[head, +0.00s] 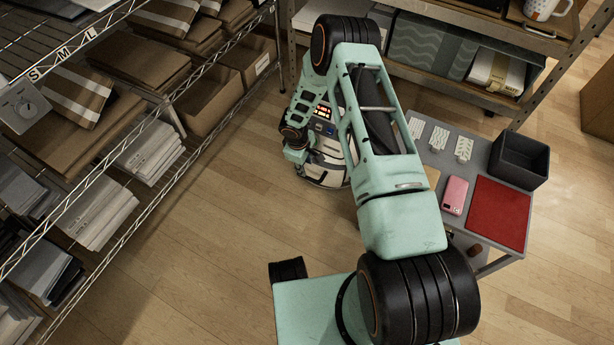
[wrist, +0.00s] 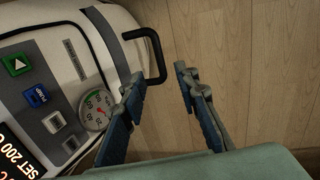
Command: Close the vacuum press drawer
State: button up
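The vacuum press (head: 330,145) is a cream, rounded machine on the floor side of the shelves in the head view, partly covered by my arm. Its lit red display and buttons face up. In the wrist view the press (wrist: 75,60) fills the left, with a dial gauge, a green button and a blue button. A black bar handle (wrist: 158,52) sticks out from its rounded end. My gripper (wrist: 161,82) is open and empty, its fingertips just below the handle in the picture; contact is not clear. In the head view my gripper (head: 297,150) is beside the press's left side. How far the drawer stands out is unclear.
A wire shelf (head: 130,140) with cartons and packets stands at left. Another shelf (head: 450,50) is behind. At right a grey table (head: 480,165) holds a black bin (head: 519,160), a red mat (head: 499,213) and a pink phone-like item (head: 455,195). The floor at left centre is clear.

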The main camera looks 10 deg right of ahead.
aim_at(307, 177)
jog(key=f+b, duration=0.1)
jog(key=f, duration=0.2)
jog(key=w+f+b, duration=0.1)
jog(key=f, duration=0.3)
jog(key=w+d+f+b, duration=0.1)
jog(key=f+b, duration=0.1)
jog(key=f, duration=0.1)
jog(key=shift+f, duration=0.25)
jog(key=shift+c, duration=0.7)
grip_shut()
